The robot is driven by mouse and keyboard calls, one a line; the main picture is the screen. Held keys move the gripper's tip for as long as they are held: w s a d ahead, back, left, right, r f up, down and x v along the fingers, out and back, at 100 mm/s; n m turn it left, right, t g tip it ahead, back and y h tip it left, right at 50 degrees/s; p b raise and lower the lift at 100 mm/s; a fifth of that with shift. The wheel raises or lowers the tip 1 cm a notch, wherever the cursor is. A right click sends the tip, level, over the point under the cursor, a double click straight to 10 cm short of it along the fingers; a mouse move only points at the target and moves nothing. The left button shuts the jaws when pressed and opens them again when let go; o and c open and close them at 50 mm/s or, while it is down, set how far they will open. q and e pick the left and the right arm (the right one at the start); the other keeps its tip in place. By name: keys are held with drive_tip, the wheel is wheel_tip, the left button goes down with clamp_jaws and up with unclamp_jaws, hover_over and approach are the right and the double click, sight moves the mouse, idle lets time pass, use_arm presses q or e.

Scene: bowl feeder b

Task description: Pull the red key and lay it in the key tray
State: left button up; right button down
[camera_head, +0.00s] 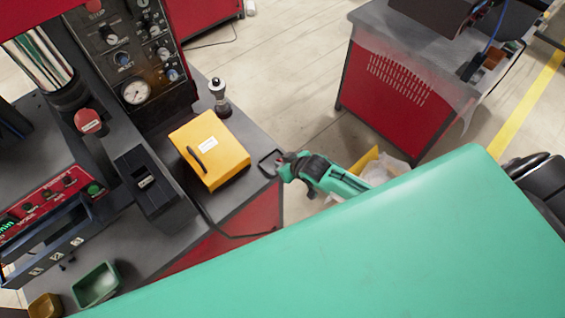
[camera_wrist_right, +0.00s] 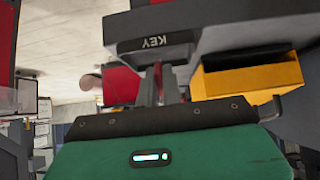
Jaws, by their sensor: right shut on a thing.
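My right gripper (camera_head: 281,161) is at the right edge of the grey bench top, beside the small dark key tray (camera_head: 264,157). It is shut on a small red piece, which looks like the red key; only a bit of it shows at the fingertips. In the right wrist view the fingers (camera_wrist_right: 158,82) are close together, just below the tray (camera_wrist_right: 178,48) marked KEY. Whether the key touches the tray I cannot tell. My left gripper is not in view.
A yellow box (camera_head: 222,158) with a black handle stands left of the tray. A grey and silver knob-topped post (camera_head: 220,97) stands behind it. A control panel (camera_head: 130,50) rises at the back left. Open floor lies right of the bench.

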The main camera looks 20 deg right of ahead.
drive_tip(key=shift+f+b, duration=0.3)
drive_tip(key=shift+f, duration=0.25)
idle(0.4)
drive_tip(key=c, duration=1.5)
unclamp_jaws()
drive_tip(key=b+v, duration=0.2)
drive_tip(key=v, duration=1.1)
drive_tip(key=shift+s+r+b, duration=0.2)
drive_tip(key=shift+r+b, duration=0.1)
drive_tip(key=shift+b, duration=0.05)
